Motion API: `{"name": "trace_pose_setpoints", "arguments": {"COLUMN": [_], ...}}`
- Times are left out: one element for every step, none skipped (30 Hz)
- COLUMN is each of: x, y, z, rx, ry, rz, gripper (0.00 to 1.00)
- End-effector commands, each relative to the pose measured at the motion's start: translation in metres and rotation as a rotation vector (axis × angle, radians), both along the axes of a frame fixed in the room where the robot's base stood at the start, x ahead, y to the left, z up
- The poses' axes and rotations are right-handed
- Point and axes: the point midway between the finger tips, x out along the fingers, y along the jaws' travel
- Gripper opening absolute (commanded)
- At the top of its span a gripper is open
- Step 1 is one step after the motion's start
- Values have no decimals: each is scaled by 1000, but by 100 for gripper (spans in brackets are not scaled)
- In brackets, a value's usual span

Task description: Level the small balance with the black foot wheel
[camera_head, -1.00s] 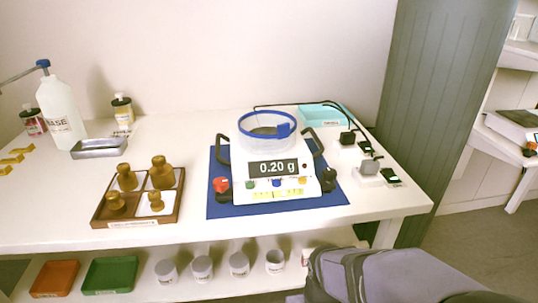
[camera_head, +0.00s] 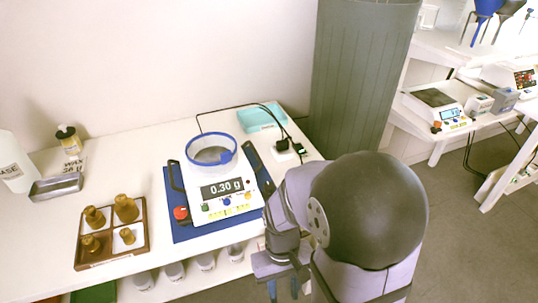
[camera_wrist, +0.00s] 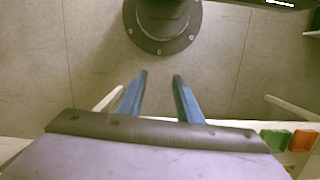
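A white balance (camera_head: 222,192) with a round clear draft ring rimmed in blue stands on a blue mat (camera_head: 190,233). Its display reads 0.30 g. A red foot wheel (camera_head: 181,213) shows at its front left corner. The black foot wheel at its front right is hidden behind my arm. My gripper (camera_head: 285,287) hangs low in front of the table's edge, apart from the balance. In the wrist view my gripper (camera_wrist: 160,77) has its two blue fingers apart, with nothing between them and floor beyond.
A brown tray (camera_head: 80,266) of amber bottles stands left of the mat. A teal tray (camera_head: 260,118) and black cables lie behind the balance. White jars (camera_head: 175,271) stand on the shelf below. A second balance (camera_head: 437,103) stands on the right-hand table.

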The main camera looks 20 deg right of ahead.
Motion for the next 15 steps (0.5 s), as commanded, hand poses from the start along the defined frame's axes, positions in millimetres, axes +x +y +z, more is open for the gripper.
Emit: {"name": "trace_pose_setpoints", "arguments": {"x": [3,5,8,11,13,18,21,25,31,35,40,46,52,58,66], "y": [-2,-2,-4,-5,-6,-7,-8,-9,-11,-12,-14,-16,-17,-19,-21], "z": [28,35,45,52,59,68,75,83,92,99,106,115,122,129,138], "rx": [1,1,2,2,2,3,3,3,3,4,3,3,4,3,2], "ry": [12,15,21,24,27,30,32,33,34,35,35,35,34,32,31], "rz": [-6,-10,-14,-18,-21,-26,-30,-33,-37,-41,-44,-49,-52,-57,-64], "gripper": [32,32,32,32,32,32,32,32,32,32,32,32,32,32,32]}}
